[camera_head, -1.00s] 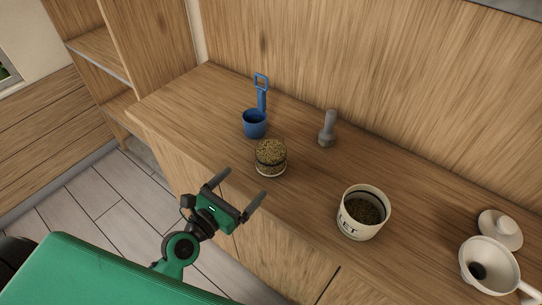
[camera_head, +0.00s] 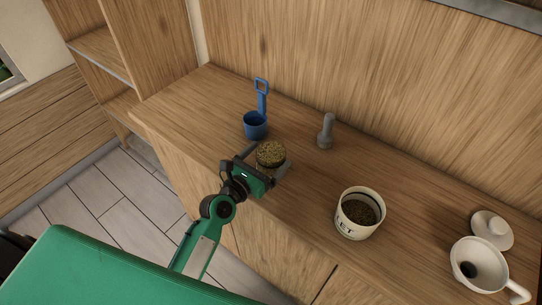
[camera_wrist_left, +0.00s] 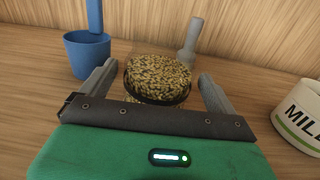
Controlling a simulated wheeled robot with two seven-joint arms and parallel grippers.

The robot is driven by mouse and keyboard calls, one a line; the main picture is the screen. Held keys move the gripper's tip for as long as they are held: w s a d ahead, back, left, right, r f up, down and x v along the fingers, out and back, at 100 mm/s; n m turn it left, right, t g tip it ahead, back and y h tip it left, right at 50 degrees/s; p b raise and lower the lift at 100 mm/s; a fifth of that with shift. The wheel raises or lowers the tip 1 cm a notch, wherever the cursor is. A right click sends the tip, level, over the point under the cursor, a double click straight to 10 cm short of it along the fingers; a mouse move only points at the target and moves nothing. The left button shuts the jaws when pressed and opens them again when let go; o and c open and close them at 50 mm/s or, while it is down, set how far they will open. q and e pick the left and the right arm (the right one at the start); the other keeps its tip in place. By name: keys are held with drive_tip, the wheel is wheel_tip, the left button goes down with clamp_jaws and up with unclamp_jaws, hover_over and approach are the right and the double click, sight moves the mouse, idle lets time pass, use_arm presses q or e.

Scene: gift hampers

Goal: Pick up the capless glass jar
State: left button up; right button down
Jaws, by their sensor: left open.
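The capless glass jar (camera_head: 271,153) stands upright on the wooden counter, filled with speckled tan grain. My left gripper (camera_head: 267,160) is open, with one finger on each side of the jar; its body hides the jar's lower part. In the left wrist view the jar (camera_wrist_left: 158,76) sits between the two fingers of the gripper (camera_wrist_left: 158,88), and I cannot tell whether either finger touches it. My right gripper is not in view.
A blue scoop (camera_head: 255,126) stands behind the jar, and a grey pestle-like tool (camera_head: 326,132) stands to its right. A white labelled canister (camera_head: 352,226), a white funnel-like vessel (camera_head: 480,262) and a white lid (camera_head: 492,230) are further right. The counter between them is bare.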

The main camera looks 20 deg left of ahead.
use_arm(q)
drive_tip(key=shift+x, duration=1.2)
drive_tip(key=shift+a, duration=0.1)
drive_tip(key=c, duration=1.2)
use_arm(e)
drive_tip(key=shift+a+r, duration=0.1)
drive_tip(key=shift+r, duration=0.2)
use_arm(q)
drive_tip(key=shift+o, duration=0.2)
drive_tip(key=shift+r, duration=0.15)
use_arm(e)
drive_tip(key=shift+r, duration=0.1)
